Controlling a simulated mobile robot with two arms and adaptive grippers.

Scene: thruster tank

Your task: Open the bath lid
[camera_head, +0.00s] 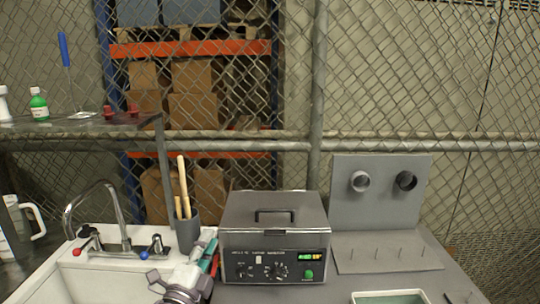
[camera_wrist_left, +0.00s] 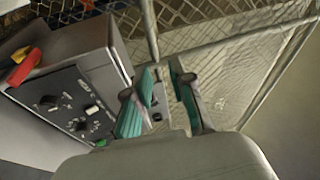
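The bath (camera_head: 273,262) is a grey metal box with dials, a green display and a green button on its front. Its lid (camera_head: 245,210) is shut flat on top and has a dark handle (camera_head: 275,211). My left gripper (camera_head: 206,248) is low at the bath's left side, apart from the handle. In the left wrist view its teal-padded fingers (camera_wrist_left: 162,85) are apart with nothing between them, and the bath (camera_wrist_left: 75,95) is tilted at left. My right gripper is in neither view.
A white sink with a faucet (camera_head: 118,220) and a grey cup of wooden-handled tools (camera_head: 187,232) stand left of the bath. A grey panel with two round ports (camera_head: 380,205) stands right. A small tray (camera_head: 390,297) lies in front right. A chain-link fence closes the back.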

